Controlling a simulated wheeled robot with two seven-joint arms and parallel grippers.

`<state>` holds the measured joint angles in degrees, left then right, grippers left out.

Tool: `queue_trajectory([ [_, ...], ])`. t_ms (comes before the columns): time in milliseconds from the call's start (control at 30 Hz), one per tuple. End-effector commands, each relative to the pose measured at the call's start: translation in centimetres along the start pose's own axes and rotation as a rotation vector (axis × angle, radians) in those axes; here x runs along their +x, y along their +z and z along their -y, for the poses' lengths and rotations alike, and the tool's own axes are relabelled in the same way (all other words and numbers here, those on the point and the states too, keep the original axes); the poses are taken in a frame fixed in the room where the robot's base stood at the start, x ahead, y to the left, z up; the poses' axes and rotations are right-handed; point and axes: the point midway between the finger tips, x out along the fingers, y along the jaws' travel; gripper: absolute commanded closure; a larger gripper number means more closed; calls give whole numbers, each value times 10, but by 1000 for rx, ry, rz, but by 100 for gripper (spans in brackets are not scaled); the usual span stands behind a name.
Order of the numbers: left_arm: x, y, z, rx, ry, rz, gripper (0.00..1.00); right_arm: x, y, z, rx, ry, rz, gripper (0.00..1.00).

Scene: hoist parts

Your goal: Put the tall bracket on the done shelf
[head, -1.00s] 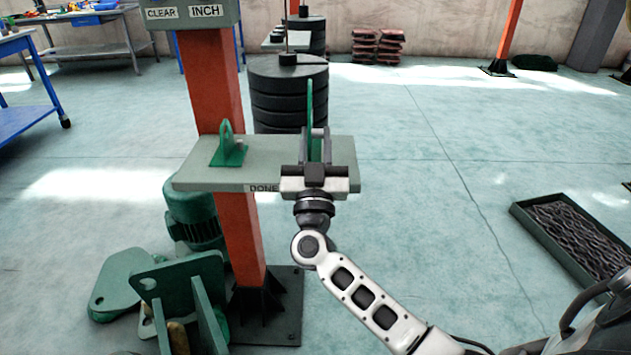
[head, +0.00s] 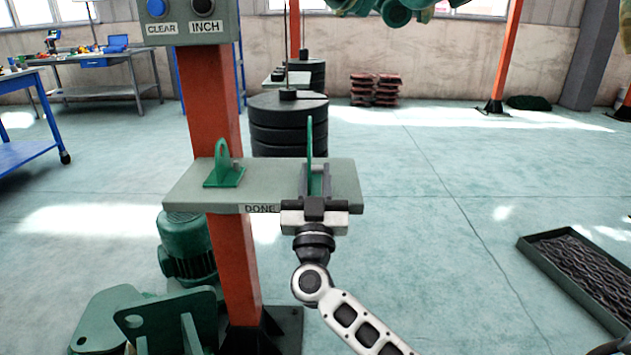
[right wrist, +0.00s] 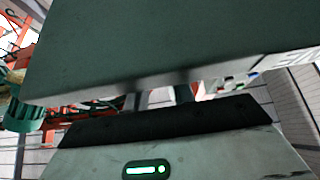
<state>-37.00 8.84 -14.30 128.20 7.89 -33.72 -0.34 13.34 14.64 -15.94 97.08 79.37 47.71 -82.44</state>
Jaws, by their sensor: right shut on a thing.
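The tall bracket (head: 310,136), a thin green upright plate, stands over the right part of the done shelf (head: 270,179). My right gripper (head: 315,182) is shut on its lower part from the front. The gripper hides the bracket's foot, so I cannot tell if it touches the shelf. The shelf is a grey-green plate labelled DONE on an orange post. In the right wrist view a grey-green slab (right wrist: 170,50), seemingly the shelf, fills the top, and the bracket cannot be made out. My left gripper is out of view.
A shorter green bracket (head: 224,168) stands on the shelf's left part. Black stacked weights (head: 289,125) stand behind the shelf. A control box (head: 185,22) is on the post above. Green parts (head: 165,320) lie below left. A tray of chain (head: 580,265) is at right.

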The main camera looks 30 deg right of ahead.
Motion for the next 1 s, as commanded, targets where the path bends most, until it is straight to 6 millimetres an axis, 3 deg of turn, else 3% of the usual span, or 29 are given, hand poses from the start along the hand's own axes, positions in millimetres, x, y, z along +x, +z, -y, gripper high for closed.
queue_trajectory([
  [200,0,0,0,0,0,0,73,0,-1,0,1,3,-8,100],
  [233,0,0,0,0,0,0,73,-1,2,0,-1,0,0,72],
  [300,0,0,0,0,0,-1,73,-1,2,0,0,0,0,53],
  [667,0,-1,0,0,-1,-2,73,-1,0,0,0,0,0,53],
  [867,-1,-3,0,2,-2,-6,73,-34,1,0,0,0,6,53],
  [1000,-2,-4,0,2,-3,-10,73,-66,1,0,0,-1,7,53],
])
